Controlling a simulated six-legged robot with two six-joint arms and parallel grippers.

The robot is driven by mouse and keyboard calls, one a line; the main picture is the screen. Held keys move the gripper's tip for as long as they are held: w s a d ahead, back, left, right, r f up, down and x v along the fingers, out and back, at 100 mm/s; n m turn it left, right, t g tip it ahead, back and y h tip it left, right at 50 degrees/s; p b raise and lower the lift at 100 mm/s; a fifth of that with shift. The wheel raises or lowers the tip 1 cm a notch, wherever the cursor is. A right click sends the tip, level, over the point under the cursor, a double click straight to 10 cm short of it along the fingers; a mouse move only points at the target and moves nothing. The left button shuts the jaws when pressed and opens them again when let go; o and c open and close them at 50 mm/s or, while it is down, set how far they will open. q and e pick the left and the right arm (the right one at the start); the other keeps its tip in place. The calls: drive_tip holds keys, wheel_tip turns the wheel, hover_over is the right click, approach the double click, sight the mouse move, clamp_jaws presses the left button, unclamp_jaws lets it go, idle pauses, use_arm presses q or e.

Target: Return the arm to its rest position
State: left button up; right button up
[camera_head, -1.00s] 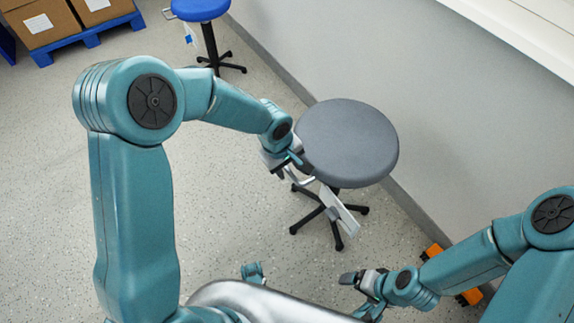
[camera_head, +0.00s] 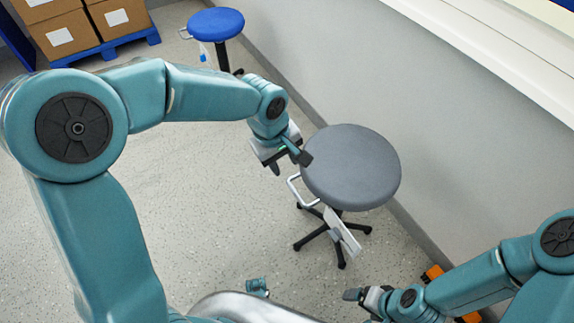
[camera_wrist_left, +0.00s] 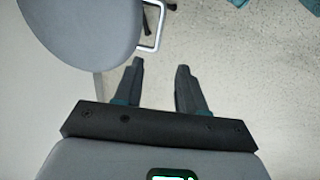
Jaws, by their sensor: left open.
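My left gripper (camera_head: 290,163) is in the middle of the head view, at the upper left edge of the grey stool (camera_head: 350,165). In the left wrist view its two dark fingers (camera_wrist_left: 160,78) stand apart with only floor between them, so it is open and empty. The grey stool seat also shows at the upper left of that view (camera_wrist_left: 80,28). My right gripper (camera_head: 355,298) is low in the head view at the right; its fingers are small there and I cannot tell whether they are open. No rotary switch shows in either view.
A blue stool (camera_head: 216,24) stands further back, near cardboard boxes (camera_head: 65,36) on a blue pallet (camera_head: 105,50). A pale wall (camera_head: 450,120) with a white ledge (camera_head: 510,50) runs along the right. The speckled floor (camera_head: 210,220) at the left is mostly clear.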

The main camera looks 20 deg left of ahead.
use_arm(q)
drive_tip(key=shift+r, duration=0.3)
drive_tip(key=s+d+f+m+g+h, duration=0.2)
drive_tip(key=s+d+f+m, duration=0.1)
drive_tip(key=s+f, duration=0.85)
drive_tip(key=s+d+f+m+g+h, duration=0.1)
drive_tip(key=s+d+f+m, duration=0.1)
drive_tip(key=s+f, duration=0.95)
drive_tip(key=w+r+m+p, duration=0.1)
drive_tip(key=w+r+p, duration=0.1)
drive_tip(key=r+p, duration=0.7)
drive_tip(key=w+r+m+t+p, duration=0.1)
drive_tip(key=w+r+m+p, duration=0.1)
drive_tip(key=r+p, duration=0.8)
drive_tip(key=w+p, duration=0.1)
drive_tip(key=p, duration=0.2)
drive_tip(key=shift+w+a+r+t, duration=0.15)
drive_tip(key=shift+w+r+t, duration=0.05)
drive_tip(key=shift+r+t, duration=0.1)
